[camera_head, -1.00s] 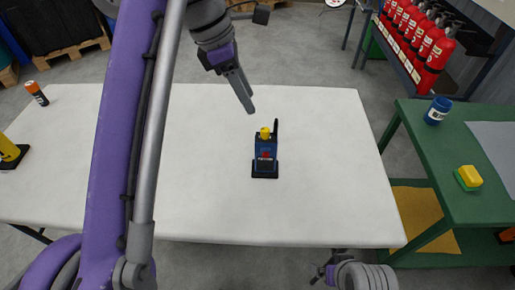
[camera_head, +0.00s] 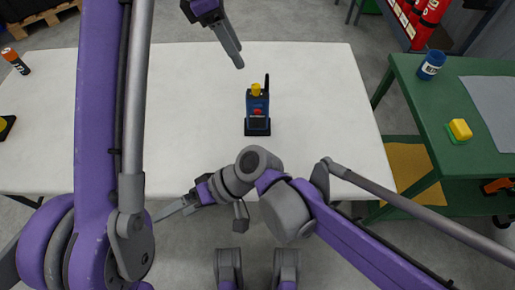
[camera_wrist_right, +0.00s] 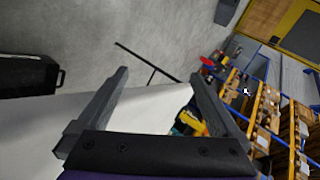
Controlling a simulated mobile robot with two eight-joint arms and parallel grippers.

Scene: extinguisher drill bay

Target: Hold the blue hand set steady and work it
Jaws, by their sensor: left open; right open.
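The blue hand set (camera_head: 257,112) stands upright on its dark base on the white table (camera_head: 310,95), with a yellow knob on top, a black antenna and a red mark on its front. My left gripper (camera_head: 238,62) is open, above and behind the hand set to its left, not touching it. My right gripper (camera_head: 160,217) is open and empty at the table's near edge, to the left and in front of the hand set. The right wrist view shows its two fingers (camera_wrist_right: 160,78) apart with nothing held between them.
An orange and black can (camera_head: 16,62) and a partly hidden yellow and black thing (camera_head: 5,124) are at the table's left. The green table (camera_head: 480,185) at right bears a blue jar (camera_head: 432,65) and a yellow block (camera_head: 460,130). The white table around the hand set is clear.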

